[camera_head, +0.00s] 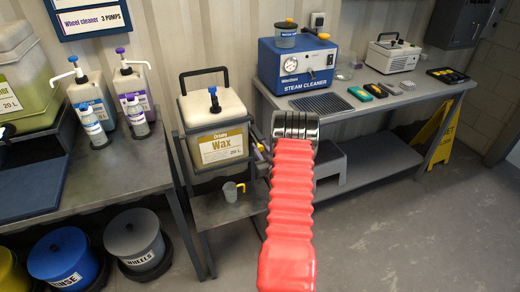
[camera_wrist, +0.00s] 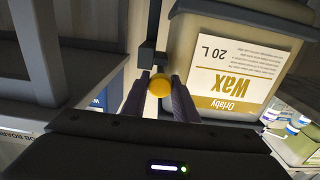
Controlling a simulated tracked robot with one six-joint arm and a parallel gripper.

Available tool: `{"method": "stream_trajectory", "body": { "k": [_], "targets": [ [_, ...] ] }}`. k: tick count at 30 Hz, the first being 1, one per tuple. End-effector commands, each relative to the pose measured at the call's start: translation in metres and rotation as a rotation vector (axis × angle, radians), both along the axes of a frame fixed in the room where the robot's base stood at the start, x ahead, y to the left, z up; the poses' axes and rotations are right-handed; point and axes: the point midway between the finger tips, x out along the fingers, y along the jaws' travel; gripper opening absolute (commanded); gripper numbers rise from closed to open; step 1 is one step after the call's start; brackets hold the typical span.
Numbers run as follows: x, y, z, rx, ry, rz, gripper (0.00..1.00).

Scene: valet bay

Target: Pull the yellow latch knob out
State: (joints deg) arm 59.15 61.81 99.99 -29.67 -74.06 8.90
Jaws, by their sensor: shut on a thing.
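The yellow latch knob (camera_wrist: 160,86) shows in the wrist view, at the end of a dark bracket beside the wax container. My gripper (camera_wrist: 161,80) has a purple-grey finger on each side of the knob and is shut on it. The wax container (camera_wrist: 232,62), with its white and gold label, appears upside down there. In the head view the wax container (camera_head: 215,125) sits in a dark metal stand (camera_head: 192,172). My red-sleeved arm reaches to its right side, where the wrist hides most of the latch.
The steam cleaner (camera_head: 295,65) is on the bench (camera_head: 400,98) to the right. Pump bottles (camera_head: 90,98) stand on the left table.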

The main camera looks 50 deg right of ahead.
Motion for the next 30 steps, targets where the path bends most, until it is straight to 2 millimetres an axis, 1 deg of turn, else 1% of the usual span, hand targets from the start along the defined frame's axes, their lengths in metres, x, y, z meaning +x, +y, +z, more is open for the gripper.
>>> {"method": "stream_trajectory", "body": {
  "k": [1, 3, 12, 14, 22, 30],
  "targets": [
    [0.001, 0.001, 0.000, 0.000, 0.000, 0.002, 0.05],
    [0.001, 0.001, 0.000, 0.000, 0.000, 0.002, 0.00],
    [0.000, 0.002, 0.000, 0.000, 0.000, 0.003, 0.00],
    [-0.003, 0.003, 0.000, 0.001, 0.001, 0.003, 0.00],
    [-0.027, 0.018, 0.000, 0.001, 0.001, 0.004, 0.00],
    [-0.031, 0.021, -0.001, 0.001, 0.000, 0.004, 0.00]
  ]
}}
